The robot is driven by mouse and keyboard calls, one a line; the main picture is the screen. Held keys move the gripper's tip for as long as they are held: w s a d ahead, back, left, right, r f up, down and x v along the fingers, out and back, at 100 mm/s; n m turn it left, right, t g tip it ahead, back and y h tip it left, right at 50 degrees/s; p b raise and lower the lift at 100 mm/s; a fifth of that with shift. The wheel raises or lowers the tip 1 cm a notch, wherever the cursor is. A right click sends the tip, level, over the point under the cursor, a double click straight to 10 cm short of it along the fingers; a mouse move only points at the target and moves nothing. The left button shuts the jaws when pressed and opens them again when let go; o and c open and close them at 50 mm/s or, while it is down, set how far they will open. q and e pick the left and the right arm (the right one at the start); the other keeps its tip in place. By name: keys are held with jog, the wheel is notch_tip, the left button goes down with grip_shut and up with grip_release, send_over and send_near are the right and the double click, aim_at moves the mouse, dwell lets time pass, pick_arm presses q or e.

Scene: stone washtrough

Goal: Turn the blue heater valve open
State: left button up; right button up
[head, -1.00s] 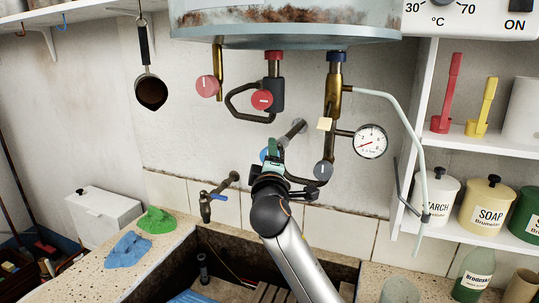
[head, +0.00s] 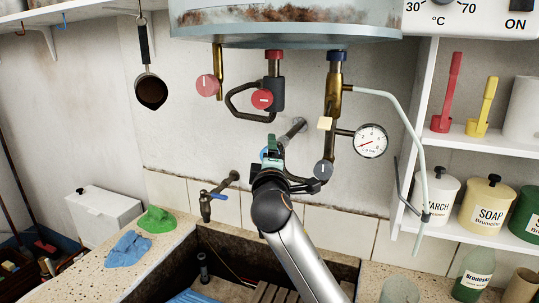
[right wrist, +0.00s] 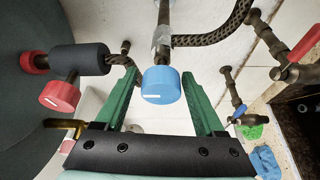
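The blue heater valve knob (right wrist: 161,85), with a white mark across its face, is in the middle of the right wrist view. My right gripper (right wrist: 159,76) is open, its green fingers on either side of the knob with a gap at each side. How far the fingertips reach along the knob is hard to tell. In the head view, my right gripper (head: 272,150) is in front of the pipes below the heater (head: 290,35) and hides most of the blue knob (head: 264,153). My left gripper is not in view.
Red knobs (head: 207,86) and (head: 262,99) sit on pipes up left. A grey knob (head: 323,170) and a pressure gauge (head: 370,141) are close at right. A tap (head: 207,205) with a blue lever is at lower left, above the stone trough (head: 225,240).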

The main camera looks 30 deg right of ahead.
jog(key=shift+o, duration=0.7)
jog(key=shift+s+a+f, duration=0.1)
jog(key=shift+s+a, duration=0.05)
jog(key=shift+s, duration=0.05)
jog(key=b+v, duration=0.2)
jog(key=v, duration=1)
